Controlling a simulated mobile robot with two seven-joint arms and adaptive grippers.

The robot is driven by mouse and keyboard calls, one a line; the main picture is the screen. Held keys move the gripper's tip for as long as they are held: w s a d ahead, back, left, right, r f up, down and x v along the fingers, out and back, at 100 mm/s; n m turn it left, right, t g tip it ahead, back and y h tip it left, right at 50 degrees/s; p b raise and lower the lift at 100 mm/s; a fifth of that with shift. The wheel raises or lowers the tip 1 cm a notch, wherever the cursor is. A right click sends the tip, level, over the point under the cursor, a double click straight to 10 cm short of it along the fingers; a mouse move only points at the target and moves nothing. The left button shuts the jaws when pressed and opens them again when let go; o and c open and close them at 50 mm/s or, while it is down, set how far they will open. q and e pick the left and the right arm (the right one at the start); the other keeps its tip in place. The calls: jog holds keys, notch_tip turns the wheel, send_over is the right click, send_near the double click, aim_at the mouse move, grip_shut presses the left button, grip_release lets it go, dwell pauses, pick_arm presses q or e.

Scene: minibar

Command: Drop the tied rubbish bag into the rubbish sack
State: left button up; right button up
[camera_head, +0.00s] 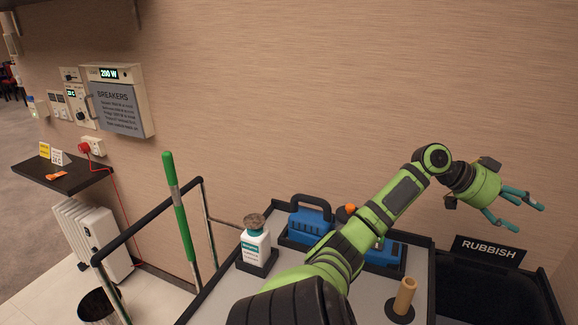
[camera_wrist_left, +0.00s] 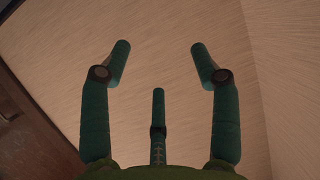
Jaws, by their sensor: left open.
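My left gripper (camera_head: 515,202) is open and empty, raised at the right side of the head view, above and in front of the rubbish sack. The black rubbish sack (camera_head: 490,292) hangs open at the lower right, below a black sign (camera_head: 489,250) reading RUBBISH. Its inside is dark and I cannot make out anything in it. No tied rubbish bag is visible in either view. My right gripper is not in view.
A cart top (camera_head: 375,303) holds a white bottle (camera_head: 256,246), a blue toolbox (camera_head: 309,224) and an upright tan roll (camera_head: 404,296). A green-handled pole (camera_head: 181,208) stands at its left. A breaker panel (camera_head: 118,103), a wall shelf (camera_head: 62,174), a radiator (camera_head: 92,240) and a bin (camera_head: 98,308) are further left.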

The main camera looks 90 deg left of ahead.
pick_arm(q)
jog(key=v, duration=1.2)
jog(key=shift+r, duration=0.1)
